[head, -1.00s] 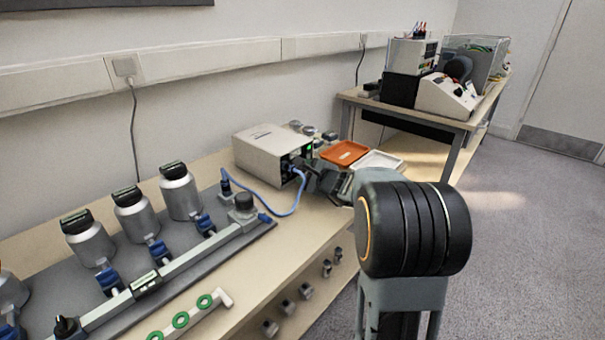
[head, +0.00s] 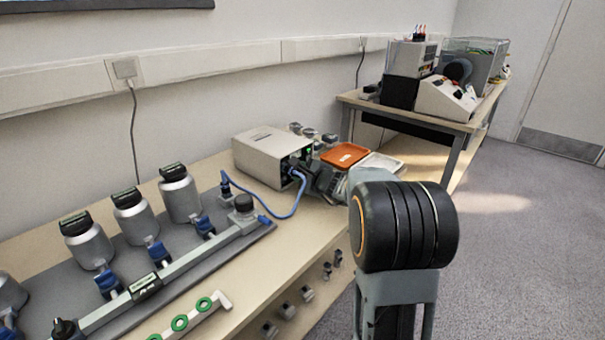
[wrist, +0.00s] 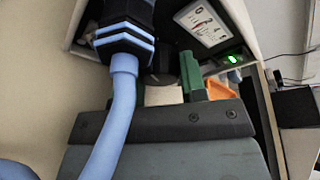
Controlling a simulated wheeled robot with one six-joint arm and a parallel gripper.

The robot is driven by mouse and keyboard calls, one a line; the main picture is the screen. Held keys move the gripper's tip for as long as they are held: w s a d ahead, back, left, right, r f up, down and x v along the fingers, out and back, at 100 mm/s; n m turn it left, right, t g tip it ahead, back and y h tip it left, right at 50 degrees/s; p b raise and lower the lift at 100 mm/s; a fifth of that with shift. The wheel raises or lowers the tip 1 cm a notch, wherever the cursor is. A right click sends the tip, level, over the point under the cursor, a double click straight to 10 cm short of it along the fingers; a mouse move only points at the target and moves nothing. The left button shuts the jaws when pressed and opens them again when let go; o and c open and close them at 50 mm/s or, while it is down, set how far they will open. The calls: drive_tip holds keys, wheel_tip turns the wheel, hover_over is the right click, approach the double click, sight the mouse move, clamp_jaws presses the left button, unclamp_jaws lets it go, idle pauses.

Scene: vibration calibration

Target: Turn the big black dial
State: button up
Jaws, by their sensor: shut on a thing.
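The beige box (head: 275,157) stands on the bench in the head view, its front panel facing right. My gripper (head: 314,179) is at that panel, small and partly behind my own arm. In the wrist view my gripper (wrist: 170,82) reaches up to the panel, its green-grey finger (wrist: 192,76) on the right. A dark piece of the black dial (wrist: 162,72) shows between the fingers, and the gripper is shut on it. Most of the dial is hidden. A blue cable (wrist: 112,110) with a black plug (wrist: 122,35) crosses in front on the left.
A small screen (wrist: 205,22) and a green light (wrist: 232,59) are on the panel. An orange tray (head: 345,155) and a white tray (head: 381,163) lie beyond the gripper. A rail fixture (head: 170,276) with metal canisters (head: 181,197) fills the bench at left.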

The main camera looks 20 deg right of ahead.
drive_tip(key=m+p, duration=0.1)
drive_tip(key=p, duration=0.1)
drive_tip(key=m+g+p, duration=0.1)
drive_tip(key=p, duration=0.2)
drive_tip(key=shift+r+m+y, duration=0.3)
drive_tip(key=shift+r+y, duration=0.05)
drive_tip(key=shift+y, duration=0.05)
drive_tip(key=m+y+p, duration=0.1)
drive_tip(key=m+p, duration=0.1)
drive_tip(key=p, duration=0.2)
drive_tip(key=m+g+y+p, duration=0.1)
drive_tip(key=m+p, duration=0.1)
drive_tip(key=p, duration=0.1)
drive_tip(key=shift+d+m+p, duration=0.15)
drive_tip(key=shift+m+p, duration=0.15)
drive_tip(key=shift+p, duration=0.05)
drive_tip(key=m+y+p, duration=0.1)
drive_tip(key=m+p, duration=0.1)
drive_tip(key=m+g+y+p, duration=0.1)
drive_tip(key=m+p, duration=0.1)
drive_tip(key=p, duration=0.1)
drive_tip(key=shift+f+y+p, duration=0.15)
drive_tip(key=shift+y+p, duration=0.15)
drive_tip(key=shift+p, duration=0.05)
drive_tip(key=m+y+p, duration=0.2)
drive_tip(key=m+p, duration=0.1)
drive_tip(key=shift+w+d+f, duration=0.1)
drive_tip(key=shift+f, duration=0.15)
drive_tip(key=shift+m, duration=0.4)
